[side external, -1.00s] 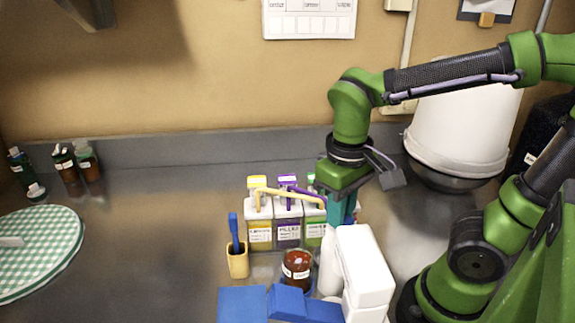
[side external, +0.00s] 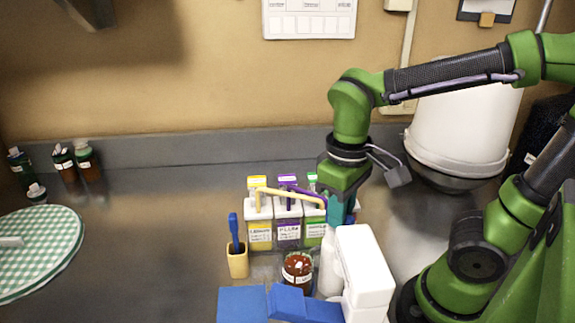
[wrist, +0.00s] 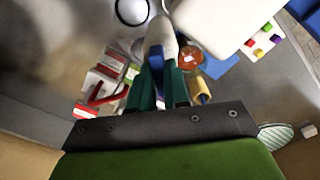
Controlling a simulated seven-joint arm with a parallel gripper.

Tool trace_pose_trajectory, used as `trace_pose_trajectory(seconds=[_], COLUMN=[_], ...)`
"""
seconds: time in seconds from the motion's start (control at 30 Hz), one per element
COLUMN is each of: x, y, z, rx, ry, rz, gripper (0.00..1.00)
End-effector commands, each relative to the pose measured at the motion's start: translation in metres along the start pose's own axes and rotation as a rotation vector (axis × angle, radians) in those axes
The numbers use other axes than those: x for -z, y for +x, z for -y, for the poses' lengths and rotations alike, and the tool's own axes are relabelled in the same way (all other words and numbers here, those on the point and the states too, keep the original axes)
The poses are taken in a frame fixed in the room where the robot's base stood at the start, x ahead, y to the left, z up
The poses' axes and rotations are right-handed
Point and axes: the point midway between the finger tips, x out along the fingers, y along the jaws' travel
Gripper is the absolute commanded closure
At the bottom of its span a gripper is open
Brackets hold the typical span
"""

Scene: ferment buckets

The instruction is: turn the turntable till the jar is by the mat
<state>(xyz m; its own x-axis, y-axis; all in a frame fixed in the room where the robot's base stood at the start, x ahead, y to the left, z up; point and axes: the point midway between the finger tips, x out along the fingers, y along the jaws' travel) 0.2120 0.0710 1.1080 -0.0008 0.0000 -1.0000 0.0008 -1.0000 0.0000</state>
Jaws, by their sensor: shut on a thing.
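My gripper (side external: 341,210) points down with its teal fingers closed on the top of a white bottle-shaped piece (side external: 328,265). In the wrist view my gripper (wrist: 160,88) has a finger on each side of a blue part at that piece's top. The red-brown jar (side external: 297,270) with a pale label stands upright just left of the white piece; it also shows in the wrist view (wrist: 189,57). The turntable is mostly hidden around the jar's foot, and I cannot make out its full outline. A flat blue piece (side external: 242,304) in front may be the mat; I cannot tell.
A yellow cup (side external: 238,262) with a blue handle is to the left. A white box (side external: 365,265) stands close right. A green checked round piece (side external: 40,250) lies far left, with clear counter between.

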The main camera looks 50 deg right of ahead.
Motion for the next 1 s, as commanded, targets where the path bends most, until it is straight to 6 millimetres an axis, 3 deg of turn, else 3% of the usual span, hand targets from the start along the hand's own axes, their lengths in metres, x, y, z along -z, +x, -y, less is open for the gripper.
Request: trace_pose_trajectory(seconds=[0.03,0.07,0.2,0.5,0.63,0.77,1.0], x=[0.001,0.001,0.001,0.0,0.001,0.001,0.001], y=[-0.002,-0.002,-0.002,-0.002,-0.011,-0.035,-0.094], z=[0.0,0.0,0.0,0.0,0.0,0.0,0.0], rx=[0.001,0.001,0.001,0.0,0.0,0.001,0.002], ry=[0.004,0.004,0.003,0.001,0.001,0.002,0.002], rz=[-0.004,-0.004,-0.003,-0.002,-0.005,-0.008,-0.007], gripper=[1.0,0.81,0.6,0.58,0.58,0.58,0.58])
